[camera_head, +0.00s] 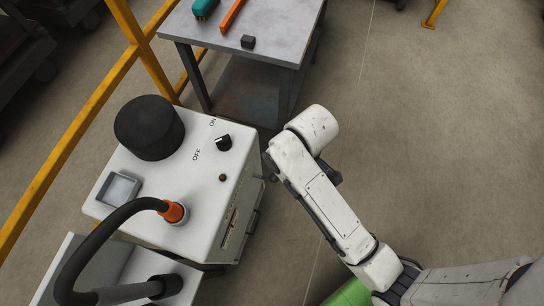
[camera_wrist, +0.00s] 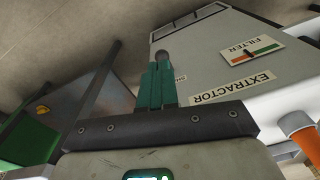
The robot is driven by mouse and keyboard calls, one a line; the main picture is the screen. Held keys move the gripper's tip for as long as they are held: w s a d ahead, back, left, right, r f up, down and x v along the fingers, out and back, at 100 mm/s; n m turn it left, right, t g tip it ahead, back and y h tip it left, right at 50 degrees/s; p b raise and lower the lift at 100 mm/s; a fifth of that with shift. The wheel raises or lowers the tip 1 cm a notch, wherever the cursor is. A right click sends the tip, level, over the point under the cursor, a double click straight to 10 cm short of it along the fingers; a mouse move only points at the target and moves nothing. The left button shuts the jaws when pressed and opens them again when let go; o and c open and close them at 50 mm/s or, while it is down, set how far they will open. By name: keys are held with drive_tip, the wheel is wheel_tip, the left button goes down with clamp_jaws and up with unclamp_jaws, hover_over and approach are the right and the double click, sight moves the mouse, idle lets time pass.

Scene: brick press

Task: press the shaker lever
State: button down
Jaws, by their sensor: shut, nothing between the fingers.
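The white extractor box (camera_head: 190,165) stands at left centre in the head view. In the wrist view its side panel (camera_wrist: 205,65) carries the labels EXTRACTOR and FILTER. A small grey round knob (camera_wrist: 161,54), which looks like the end of the shaker lever, shows right at my fingertips. I cannot tell whether they touch it. My gripper (camera_wrist: 157,68) has teal fingers, shut with nothing between them, and points at the panel.
A black cylinder (camera_head: 149,127), an ON/OFF knob (camera_head: 223,142) and a hose with an orange collar (camera_head: 174,212) are on the box top. A grey table (camera_head: 270,30) and a yellow rail (camera_head: 70,125) stand behind. Floor at right is clear.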

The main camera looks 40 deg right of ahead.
sight(274, 176)
drive_tip(key=w+a+n, duration=0.2)
drive_tip(key=w+n, duration=0.1)
drive_tip(key=w, duration=0.3)
drive_tip(key=shift+w+a+r, duration=0.15)
drive_tip(key=shift+w+r, duration=0.1)
drive_tip(key=shift+r, duration=0.15)
wheel_tip(274, 176, down, 14)
drive_tip(key=shift+f+b, duration=0.1)
drive_tip(key=shift+b, duration=0.8)
